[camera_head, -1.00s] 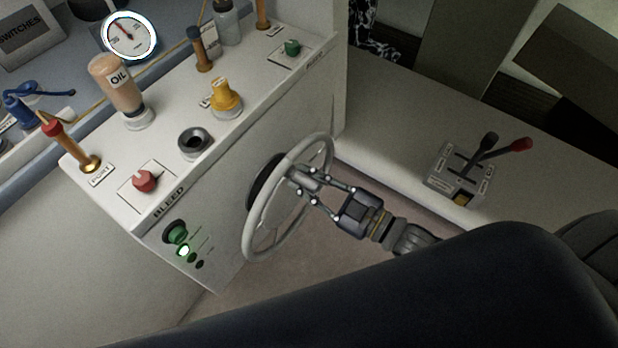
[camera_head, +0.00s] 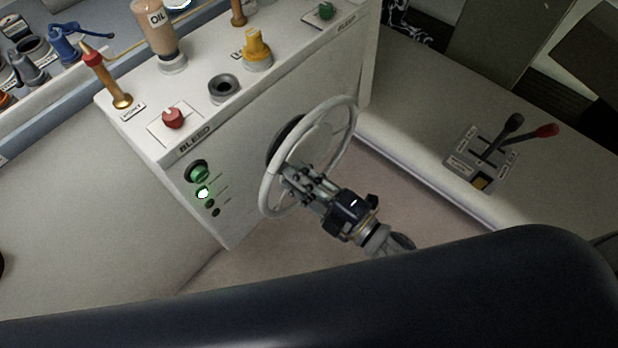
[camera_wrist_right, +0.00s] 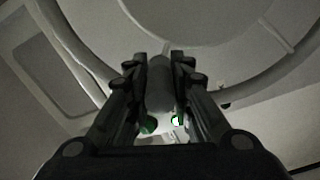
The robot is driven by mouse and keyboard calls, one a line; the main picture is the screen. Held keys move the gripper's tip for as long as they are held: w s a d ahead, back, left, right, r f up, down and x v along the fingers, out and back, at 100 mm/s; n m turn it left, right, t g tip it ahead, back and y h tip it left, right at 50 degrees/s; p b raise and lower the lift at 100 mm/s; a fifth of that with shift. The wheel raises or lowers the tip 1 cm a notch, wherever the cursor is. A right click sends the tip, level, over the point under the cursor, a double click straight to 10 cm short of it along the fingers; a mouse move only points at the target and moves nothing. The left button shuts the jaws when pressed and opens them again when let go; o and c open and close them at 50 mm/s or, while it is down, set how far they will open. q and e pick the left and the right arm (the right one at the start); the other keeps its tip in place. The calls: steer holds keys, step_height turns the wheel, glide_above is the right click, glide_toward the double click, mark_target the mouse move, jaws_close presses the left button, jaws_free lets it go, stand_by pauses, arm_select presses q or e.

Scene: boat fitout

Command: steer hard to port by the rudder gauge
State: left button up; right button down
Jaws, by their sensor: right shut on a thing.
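The pale steering wheel (camera_head: 352,118) stands on the side face of the white console. My right gripper (camera_head: 298,181) is at the lower part of the wheel, in front of its face. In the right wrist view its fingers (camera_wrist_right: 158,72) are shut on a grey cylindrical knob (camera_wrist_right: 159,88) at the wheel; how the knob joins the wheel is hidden. The rudder gauge (camera_head: 178,3) is cut off by the top edge of the head view, so its needle cannot be read. My left gripper is not in view.
The console top carries a red bleed knob (camera_head: 174,118), a brass lever with a red tip (camera_head: 108,79), an oil bottle (camera_head: 155,30) and a yellow fitting (camera_head: 257,48). A throttle box (camera_head: 482,158) stands right. A dark seat back (camera_head: 330,295) fills the foreground.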

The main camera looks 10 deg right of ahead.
steer(key=f+n+b, duration=0.4)
steer(key=b, duration=0.1)
steer(key=a+f+n+b, duration=0.1)
steer(key=f+n+b, duration=0.3)
steer(key=f+n, duration=0.1)
steer(key=s+f+n+b, duration=0.1)
steer(key=f+n+b, duration=0.3)
steer(key=f+b, duration=0.1)
steer(key=shift+s+a+f+n+b, duration=0.1)
steer(key=shift+a+n+b, duration=0.2)
steer(key=shift+n, duration=0.1)
steer(key=shift+w+d+f+b, duration=0.2)
steer(key=shift+d+f+b, duration=0.15)
steer(key=shift+f+b, duration=0.15)
steer(key=c, duration=1.4)
jaws_free()
steer(key=shift+w+d, duration=0.1)
steer(key=shift+r, duration=0.1)
